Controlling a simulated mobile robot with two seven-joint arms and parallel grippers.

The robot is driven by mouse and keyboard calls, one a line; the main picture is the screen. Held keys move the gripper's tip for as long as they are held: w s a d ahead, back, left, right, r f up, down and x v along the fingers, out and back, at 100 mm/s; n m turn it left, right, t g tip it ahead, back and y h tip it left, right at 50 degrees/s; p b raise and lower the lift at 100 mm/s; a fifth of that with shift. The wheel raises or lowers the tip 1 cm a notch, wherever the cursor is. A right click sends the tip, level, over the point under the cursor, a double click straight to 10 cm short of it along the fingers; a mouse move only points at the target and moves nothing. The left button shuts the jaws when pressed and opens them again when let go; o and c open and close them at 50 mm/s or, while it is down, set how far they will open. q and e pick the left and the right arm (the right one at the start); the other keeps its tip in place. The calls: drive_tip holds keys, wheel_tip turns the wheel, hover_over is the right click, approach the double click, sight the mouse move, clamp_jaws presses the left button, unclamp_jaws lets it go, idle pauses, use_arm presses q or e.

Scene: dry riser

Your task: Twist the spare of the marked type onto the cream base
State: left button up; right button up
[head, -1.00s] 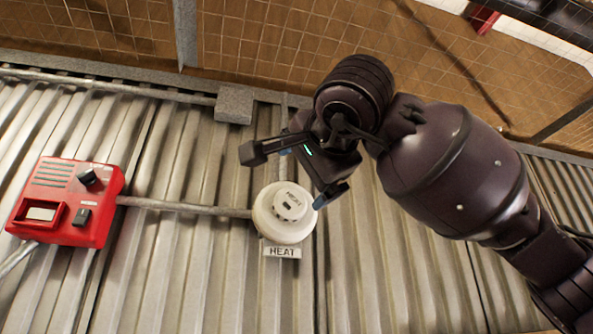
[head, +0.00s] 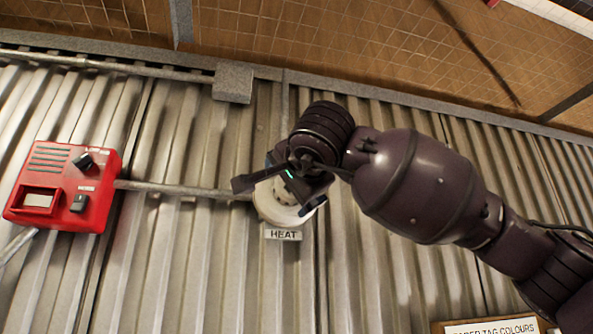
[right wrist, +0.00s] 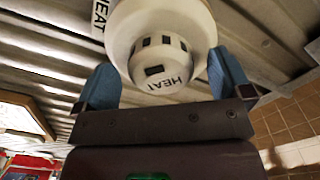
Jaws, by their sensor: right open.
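In the head view the cream base (head: 277,207) shows only in part behind my right gripper (head: 277,196), which hides the detector head. A HEAT label (head: 283,235) is fixed beside the base. In the right wrist view my right gripper (right wrist: 164,82) is open, with one blue-padded finger on each side of the detector head. I cannot tell whether the fingers touch it. My left gripper is not in view.
A red alarm box (head: 62,187) is fixed at the left, joined to the base by a grey conduit (head: 180,189). A grey junction block (head: 233,82) is above the base. A sign reading TAG COLOURS (head: 495,326) shows at the bottom right.

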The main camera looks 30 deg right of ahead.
drive_tip(key=shift+w+d, duration=0.1)
drive_tip(key=shift+w, duration=0.3)
drive_tip(key=c, duration=1)
drive_tip(key=shift+c, duration=0.3)
drive_tip(key=shift+m+b, duration=1.25)
drive_tip(key=shift+m, duration=0.05)
drive_tip(key=o, duration=1)
drive_tip(key=shift+o, duration=0.2)
